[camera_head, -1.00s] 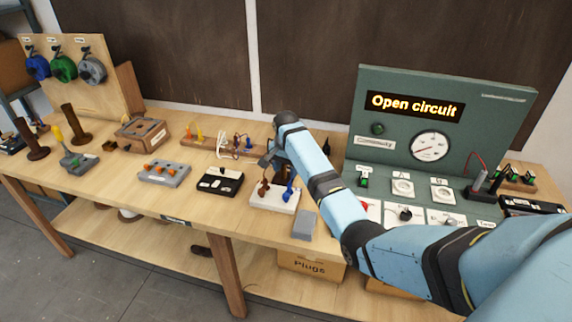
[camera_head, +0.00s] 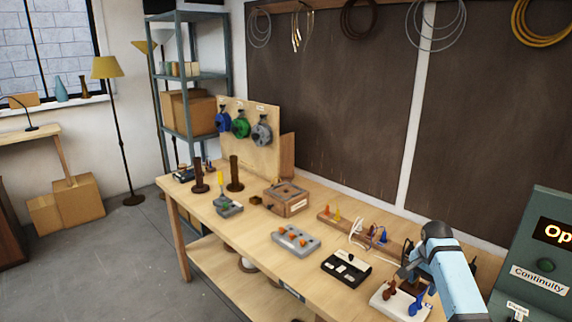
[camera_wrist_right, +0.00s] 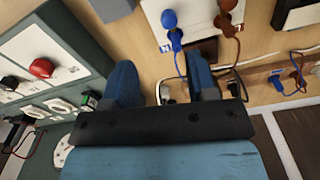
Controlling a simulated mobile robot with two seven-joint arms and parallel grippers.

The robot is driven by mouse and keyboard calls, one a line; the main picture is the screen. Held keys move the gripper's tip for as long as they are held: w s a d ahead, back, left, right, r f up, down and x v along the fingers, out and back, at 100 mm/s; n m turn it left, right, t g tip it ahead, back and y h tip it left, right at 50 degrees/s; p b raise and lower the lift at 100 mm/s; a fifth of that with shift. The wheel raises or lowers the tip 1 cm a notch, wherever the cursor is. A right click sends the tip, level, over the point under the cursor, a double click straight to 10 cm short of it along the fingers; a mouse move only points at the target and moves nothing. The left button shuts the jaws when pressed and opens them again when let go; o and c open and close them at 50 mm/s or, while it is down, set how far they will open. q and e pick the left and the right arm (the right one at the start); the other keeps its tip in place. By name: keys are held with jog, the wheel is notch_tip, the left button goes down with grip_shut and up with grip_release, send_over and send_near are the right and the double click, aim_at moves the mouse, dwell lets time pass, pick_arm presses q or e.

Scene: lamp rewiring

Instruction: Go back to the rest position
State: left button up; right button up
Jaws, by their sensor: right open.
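My right gripper (camera_head: 405,272) is over the workbench at the lower right of the head view, just behind a white block (camera_head: 385,303) that bears a blue and a brown connector. In the right wrist view my right gripper (camera_wrist_right: 162,62) has its two blue fingers spread apart. Nothing is clasped between them; a white cable and a small plug show in the gap, and I cannot tell how near they are. The blue connector (camera_wrist_right: 168,18) and the brown connector (camera_wrist_right: 229,22) sit beyond the fingers. My left gripper is not in view.
The green test panel (camera_head: 545,225) stands right of my arm. A black switch box (camera_head: 346,269), a grey block (camera_head: 296,241) and a wooden box (camera_head: 286,198) stand along the bench. A spool board (camera_head: 258,160) rises at the back left. Open floor (camera_head: 110,250) lies left of the bench.

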jog(key=s+a+f+n, duration=0.1)
jog(key=s+f, duration=0.1)
jog(key=s, duration=0.1)
jog(key=s+a+f+n, duration=0.1)
jog(key=s+a+f, duration=0.1)
jog(key=s, duration=0.2)
jog(key=s+a+f+n, duration=0.1)
jog(key=s+f+n, duration=0.1)
jog(key=s, duration=0.2)
jog(key=shift+a+f+t+h, duration=0.2)
jog(key=shift+t+h, duration=0.2)
jog(key=s+a+r+n+t, duration=0.1)
jog(key=s+a+r+n, duration=0.2)
jog(key=s, duration=0.8)
jog(key=s+a+r+n+t+y, duration=0.1)
jog(key=s+a+n, duration=0.35)
jog(key=s, duration=0.55)
jog(key=s+a+r+n+t, duration=0.15)
jog(key=s+a, duration=0.35)
jog(key=s, duration=0.6)
jog(key=w+a+f+t+y, duration=0.1)
jog(key=w+a+f+t, duration=0.2)
jog(key=f, duration=0.4)
jog(key=w+a+f+n+t+y, duration=0.1)
jog(key=w+a+f+t+y, duration=0.1)
jog(key=f, duration=0.4)
jog(key=shift+w+a+f+n+t, duration=0.35)
jog(key=shift+w+a+t, duration=0.1)
jog(key=shift+w+t, duration=0.35)
